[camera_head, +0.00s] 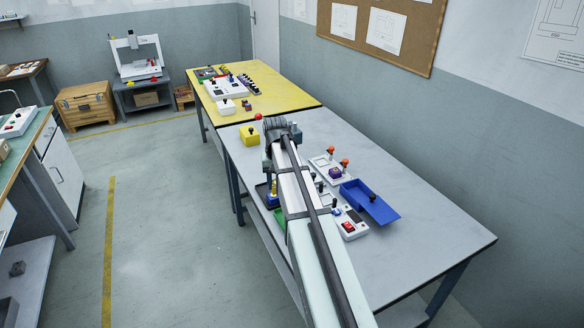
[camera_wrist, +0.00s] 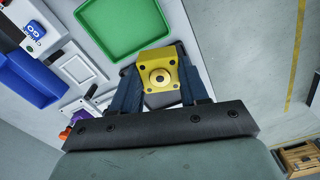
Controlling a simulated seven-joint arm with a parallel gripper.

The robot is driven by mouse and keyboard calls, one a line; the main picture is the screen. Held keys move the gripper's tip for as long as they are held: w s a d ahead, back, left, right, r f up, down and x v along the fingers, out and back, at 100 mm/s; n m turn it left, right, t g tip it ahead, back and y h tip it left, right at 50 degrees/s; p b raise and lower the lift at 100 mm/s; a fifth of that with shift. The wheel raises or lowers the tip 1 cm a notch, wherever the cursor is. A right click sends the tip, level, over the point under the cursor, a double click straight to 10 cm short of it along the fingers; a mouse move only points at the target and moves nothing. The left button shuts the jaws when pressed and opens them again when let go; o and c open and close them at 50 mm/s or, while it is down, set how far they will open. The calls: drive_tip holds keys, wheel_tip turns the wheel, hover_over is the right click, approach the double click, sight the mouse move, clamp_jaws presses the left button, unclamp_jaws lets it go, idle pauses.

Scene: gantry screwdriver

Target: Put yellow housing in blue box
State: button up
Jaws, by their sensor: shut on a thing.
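My gripper (camera_wrist: 160,82) is shut on the yellow housing (camera_wrist: 157,59), a yellow block with a round brass-and-black centre facing the wrist camera. Its dark blue fingers are on both sides of it. In the head view the arm covers much of the gripper area. The blue box (camera_head: 386,212) is on the grey table, to the right of my arm, apart from the held housing. A dark knob-like thing shows at the box. The box also shows at the left of the wrist view (camera_wrist: 28,86).
A green tray (camera_wrist: 126,30) is close beside the held housing. White trays and devices (camera_head: 352,229) with knobs stand near the box. Another yellow block (camera_head: 249,137) sits near the grey table's (camera_head: 420,235) far left corner. The table's right side is clear.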

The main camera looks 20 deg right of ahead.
drive_tip(key=s+a+n, duration=0.1)
drive_tip(key=s+a, duration=0.4)
drive_tip(key=s, duration=0.2)
drive_tip(key=w+d+f+m, duration=0.1)
drive_tip(key=d+m, duration=0.6)
drive_tip(key=d, duration=1)
drive_tip(key=w+d+f+m, duration=0.2)
drive_tip(key=d+m, duration=0.6)
drive_tip(key=d, duration=1)
drive_tip(key=shift+w+d+m, duration=0.2)
drive_tip(key=shift+d+m, duration=0.1)
drive_tip(key=shift+f, duration=2.85)
drive_tip(key=shift+f, duration=0.45)
